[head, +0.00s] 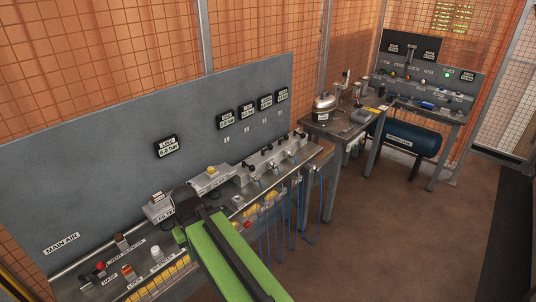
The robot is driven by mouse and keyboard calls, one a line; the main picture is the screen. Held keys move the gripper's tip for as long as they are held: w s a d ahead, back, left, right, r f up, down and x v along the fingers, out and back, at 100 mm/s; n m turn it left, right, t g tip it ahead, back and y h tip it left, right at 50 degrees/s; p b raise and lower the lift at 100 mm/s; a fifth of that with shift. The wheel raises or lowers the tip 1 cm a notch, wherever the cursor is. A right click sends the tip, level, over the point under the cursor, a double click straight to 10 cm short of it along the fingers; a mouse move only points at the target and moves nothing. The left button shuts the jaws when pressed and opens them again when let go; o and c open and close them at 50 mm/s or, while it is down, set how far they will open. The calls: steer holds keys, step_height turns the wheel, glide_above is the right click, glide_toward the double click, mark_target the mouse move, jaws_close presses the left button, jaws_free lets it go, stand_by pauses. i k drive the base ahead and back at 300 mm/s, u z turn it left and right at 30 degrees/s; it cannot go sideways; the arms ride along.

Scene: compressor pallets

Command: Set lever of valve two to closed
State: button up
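A grey valve manifold (268,164) with several small valves and levers runs along the bench below the numbered labels. The label 2 (247,132) sits on the grey panel below a black pressure display (247,111). Valve two seems to be the second along the manifold, but its lever is too small to read as open or closed. My green arm reaches in from the bottom, and my gripper (187,208) is a dark shape at its far end, left of the manifold and apart from it. Its fingers are mostly hidden, so I cannot tell whether it is open or shut.
Blue hoses (275,212) hang in front of the bench below the manifold. A box marked FILTER or similar (158,207) stands beside my gripper. A red button (100,266) sits at the lower left. A dark blue tank (405,138) stands at the back right. Brown floor is free to the right.

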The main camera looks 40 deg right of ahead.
mark_target(270, 146)
steer(key=z, duration=0.15)
steer(key=i, duration=0.85)
steer(key=u, duration=0.1)
